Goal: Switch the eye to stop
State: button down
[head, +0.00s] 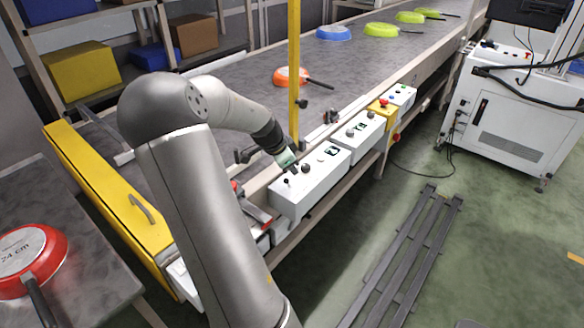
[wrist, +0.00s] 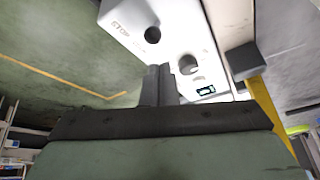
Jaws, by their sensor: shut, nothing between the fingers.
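A white control box (head: 318,184) is mounted on the conveyor's near side. Its top carries a dark knob (head: 305,169), a small black lever (head: 286,181) and a small display (head: 331,151). In the wrist view the box (wrist: 180,20) shows the printed word STOP beside one round dark control (wrist: 153,35). A second dark knob (wrist: 188,64) and the lit display (wrist: 205,90) are also there. My gripper (head: 293,172) is at the top of this box, between lever and knob. In the wrist view its fingers (wrist: 158,82) are together and empty; I cannot tell whether they touch a control.
A yellow post (head: 294,70) rises right behind my gripper. More white boxes (head: 360,130) and a red button on a yellow box (head: 383,103) continue along the rail.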

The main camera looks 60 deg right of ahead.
jog(key=w+a+r+p, duration=0.2)
jog(key=a+r, duration=1)
jog(key=r, duration=0.2)
jog(key=shift+w+a+r, duration=0.15)
jog(key=shift+w+r, duration=0.05)
jog(key=shift+w, duration=0.1)
dwell(0.5)
